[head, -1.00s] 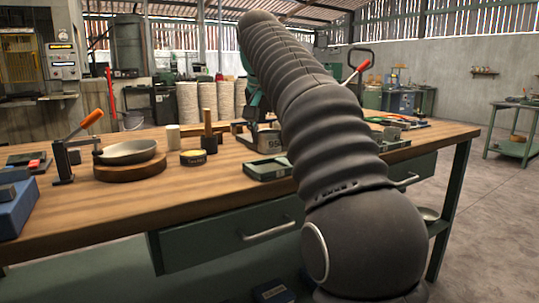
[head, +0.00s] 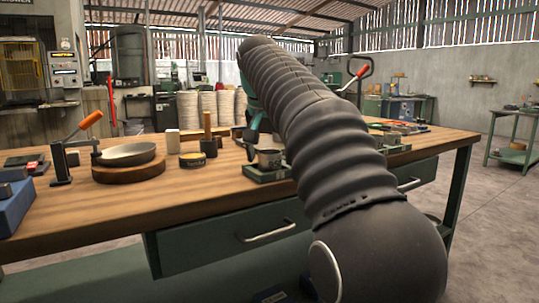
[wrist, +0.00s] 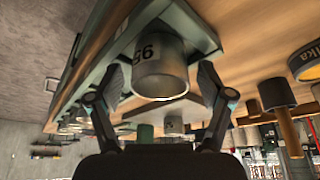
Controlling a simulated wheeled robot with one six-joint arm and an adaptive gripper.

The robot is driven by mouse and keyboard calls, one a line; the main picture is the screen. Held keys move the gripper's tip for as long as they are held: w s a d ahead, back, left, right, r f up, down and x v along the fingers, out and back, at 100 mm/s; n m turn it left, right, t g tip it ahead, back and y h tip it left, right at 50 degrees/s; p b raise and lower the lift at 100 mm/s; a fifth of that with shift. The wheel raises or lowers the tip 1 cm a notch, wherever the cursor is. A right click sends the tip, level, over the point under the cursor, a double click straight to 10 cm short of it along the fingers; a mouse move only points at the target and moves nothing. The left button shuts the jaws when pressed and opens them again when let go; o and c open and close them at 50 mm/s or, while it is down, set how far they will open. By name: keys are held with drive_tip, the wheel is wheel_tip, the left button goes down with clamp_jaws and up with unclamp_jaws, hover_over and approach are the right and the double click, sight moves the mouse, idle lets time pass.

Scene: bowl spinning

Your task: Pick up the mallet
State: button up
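The mallet (head: 208,144) stands upright on the workbench, dark head down and wooden handle up. It also shows upside down at the right of the wrist view (wrist: 278,98), outside my fingers. My gripper (wrist: 161,76) is open around a grey metal cup (wrist: 160,68) marked with "95", with a small gap on each side. The cup (head: 269,158) sits in a green tray (head: 262,173), to the right of the mallet in the head view. My arm hides most of the gripper there.
A yellow-labelled tin (head: 192,160) stands just left of the mallet. Further left are a shallow bowl (head: 128,154) on a round wooden base and a clamp with an orange handle (head: 90,120). A pale cylinder (head: 172,141) stands behind. The front bench strip is clear.

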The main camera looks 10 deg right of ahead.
drive_tip(key=p+v, duration=0.5)
drive_tip(key=v, duration=0.7)
drive_tip(key=shift+r, duration=0.15)
